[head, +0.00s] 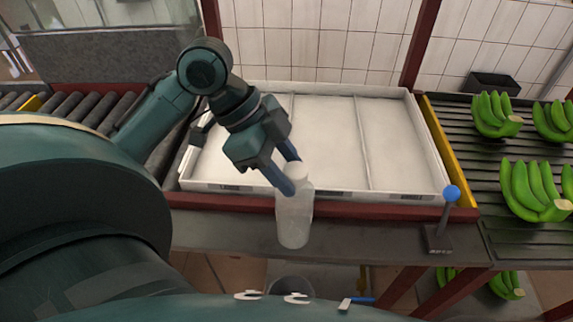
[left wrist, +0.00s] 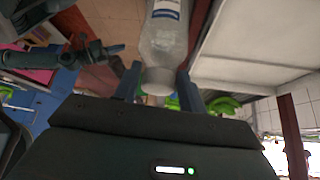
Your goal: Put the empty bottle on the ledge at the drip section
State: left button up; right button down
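The bottle (head: 294,218), translucent and whitish with a pale cap, stands upright in the head view, over the dark ledge (head: 372,230) in front of the white tray. My left gripper (head: 291,174) reaches down to it, with its two blue-grey fingers on either side of the cap and neck, closed up against it. In the left wrist view the bottle (left wrist: 163,42) shows a blue-and-white label, its cap end between the fingers. I cannot tell whether its base touches the ledge. A dark jointed part (left wrist: 95,50) in the left wrist view looks like my right arm; its fingers are unclear.
The shallow white tray (head: 405,186) has low dividers. A blue-knobbed lever (head: 452,194) stands on the ledge to the right. Green bananas (head: 535,190) lie on the right-hand rollers. More rollers (head: 98,108) are at left. The ledge between bottle and lever is clear.

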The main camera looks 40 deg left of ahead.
pick_arm(q)
jog(key=o, duration=0.3)
jog(key=shift+r, duration=0.3)
jog(key=v, duration=1.2)
jog(key=shift+f, duration=0.1)
